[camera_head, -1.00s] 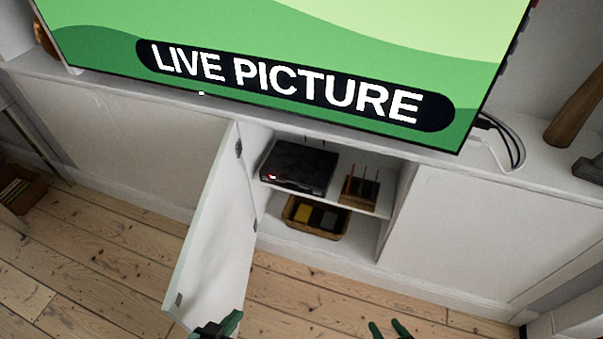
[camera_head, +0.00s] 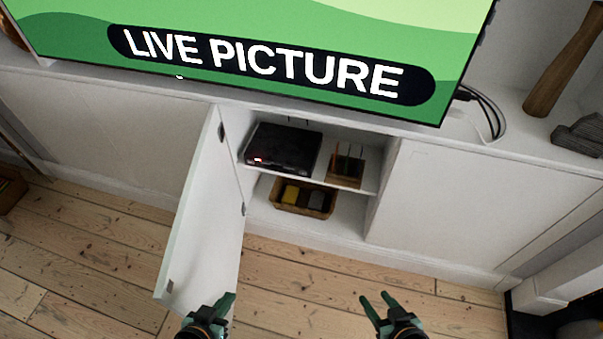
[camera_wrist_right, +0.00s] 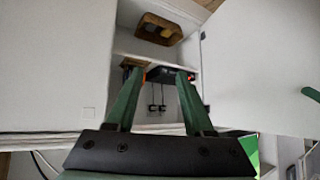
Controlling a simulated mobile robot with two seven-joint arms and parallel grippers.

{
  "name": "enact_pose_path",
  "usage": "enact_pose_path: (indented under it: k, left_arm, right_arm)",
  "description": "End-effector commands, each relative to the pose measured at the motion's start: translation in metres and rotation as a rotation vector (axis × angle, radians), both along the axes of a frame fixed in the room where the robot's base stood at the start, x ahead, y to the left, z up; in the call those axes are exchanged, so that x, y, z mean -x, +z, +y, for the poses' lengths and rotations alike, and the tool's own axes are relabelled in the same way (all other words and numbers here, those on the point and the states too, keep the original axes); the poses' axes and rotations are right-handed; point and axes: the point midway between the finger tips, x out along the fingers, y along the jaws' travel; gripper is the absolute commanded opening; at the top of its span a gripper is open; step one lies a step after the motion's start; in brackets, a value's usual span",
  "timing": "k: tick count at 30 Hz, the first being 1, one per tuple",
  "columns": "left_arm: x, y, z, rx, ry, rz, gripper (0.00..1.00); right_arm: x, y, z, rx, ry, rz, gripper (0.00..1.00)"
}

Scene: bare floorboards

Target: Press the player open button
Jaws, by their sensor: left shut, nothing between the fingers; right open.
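The player, a flat black box (camera_head: 288,147), sits on the upper shelf of the open cabinet compartment below the television. A small red light shows at its front left corner; I cannot make out the open button. My left gripper (camera_head: 224,302) is shut and empty, low in the head view near the bottom of the open door. My right gripper (camera_head: 375,297) is open and empty, in front of the cabinet and well short of the player. In the right wrist view, which looks upside down, its spread fingers (camera_wrist_right: 160,72) partly cover the player.
The white cabinet door (camera_head: 204,220) stands open on the compartment's left. A brown box with upright rods (camera_head: 345,170) sits right of the player. A basket (camera_head: 303,198) lies on the level below. The television (camera_head: 250,45) stands above. Bare floorboards lie in front.

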Motion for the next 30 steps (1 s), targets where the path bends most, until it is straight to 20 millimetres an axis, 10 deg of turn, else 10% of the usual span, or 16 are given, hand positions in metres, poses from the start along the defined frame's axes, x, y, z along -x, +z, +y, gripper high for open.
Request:
enact_pose_path:
  k: [7,21,30]
  left_arm:
    - [-0.0001,0.0001,0.0000,0.000,0.000,0.000,0.00]
    - [-0.0002,0.0002,0.0000,0.000,0.000,0.000,0.00]
    - [-0.0001,0.0001,0.0000,0.000,0.000,0.000,0.00]
  right_arm:
    - [0.0000,0.0001,0.0001,0.000,0.000,0.000,0.53]
    - [-0.0001,0.0000,0.0001,0.000,0.000,0.000,0.00]
    - [-0.0001,0.0000,0.0001,0.000,0.000,0.000,0.00]
